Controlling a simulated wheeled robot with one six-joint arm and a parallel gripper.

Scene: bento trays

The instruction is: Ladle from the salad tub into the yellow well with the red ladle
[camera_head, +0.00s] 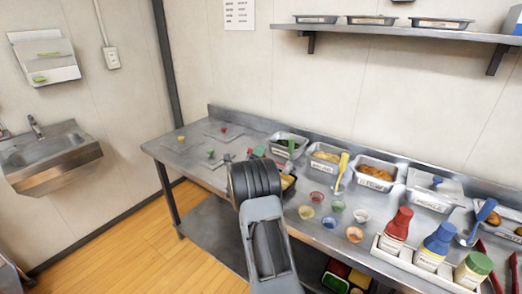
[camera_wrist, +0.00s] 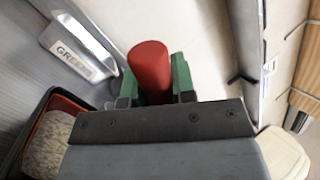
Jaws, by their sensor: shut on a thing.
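My gripper (camera_wrist: 158,85) has green fingers closed on the red handle of the ladle (camera_wrist: 149,62). The handle points up and away in the wrist view; the ladle's bowl is hidden. In the head view my arm hides most of the gripper. A metal tub of greens (camera_head: 277,143), likely the salad tub, stands at the back of the counter near the gripper. A tub labelled "GREE…" (camera_wrist: 79,55) shows at upper left in the wrist view. I cannot make out a yellow well.
More metal tubs (camera_head: 391,188) line the back right, one with a yellow ladle (camera_head: 342,172). Small coloured cups (camera_head: 354,234) and a rack of squeeze bottles (camera_head: 387,256) stand at front right. The counter's left end has lids with coloured knobs (camera_head: 211,153) and some free room.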

